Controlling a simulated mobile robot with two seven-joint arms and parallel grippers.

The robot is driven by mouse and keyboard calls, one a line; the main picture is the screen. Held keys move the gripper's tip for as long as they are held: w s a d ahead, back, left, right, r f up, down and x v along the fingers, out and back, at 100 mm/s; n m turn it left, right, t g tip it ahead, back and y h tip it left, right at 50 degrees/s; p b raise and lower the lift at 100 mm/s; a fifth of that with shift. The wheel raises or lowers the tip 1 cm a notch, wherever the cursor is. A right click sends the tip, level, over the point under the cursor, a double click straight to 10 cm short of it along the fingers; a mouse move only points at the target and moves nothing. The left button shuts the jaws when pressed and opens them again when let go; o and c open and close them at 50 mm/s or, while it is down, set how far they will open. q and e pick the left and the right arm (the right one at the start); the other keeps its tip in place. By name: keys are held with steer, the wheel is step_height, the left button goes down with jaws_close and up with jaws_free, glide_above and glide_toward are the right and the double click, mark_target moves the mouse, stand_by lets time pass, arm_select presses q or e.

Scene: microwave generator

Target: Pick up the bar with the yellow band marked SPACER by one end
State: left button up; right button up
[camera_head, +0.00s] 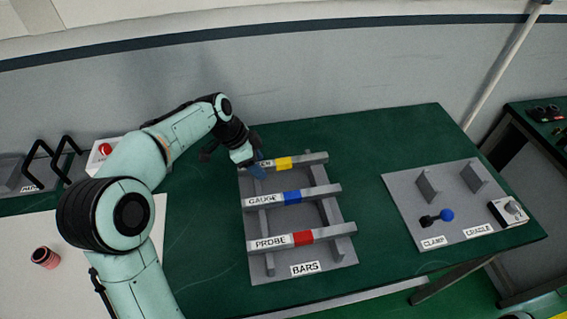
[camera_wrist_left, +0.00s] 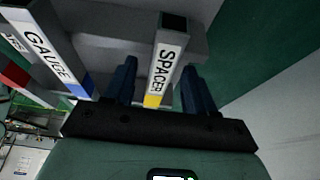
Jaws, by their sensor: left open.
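The bar with the yellow band (camera_head: 312,158) lies across the far part of the bar rack, its label partly hidden by my left gripper (camera_head: 256,170). The left gripper is at the bar's left end, pointing down. In the left wrist view the SPACER bar (camera_wrist_left: 168,50) runs between the two blue fingers of the left gripper (camera_wrist_left: 159,75). The fingers are open, one on each side of the label, with a visible gap on the left side. My right gripper is not in view.
The GAUGE bar with a blue band (camera_head: 320,190) and the PROBE bar with a red band (camera_head: 330,231) lie nearer on the same rack (camera_head: 290,275). A grey board (camera_head: 455,190) with clamp and cradle stands right. A red button box (camera_head: 104,150) is left.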

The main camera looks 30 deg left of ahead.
arm_select(q)
jaws_close()
steer(key=shift+r, duration=0.1)
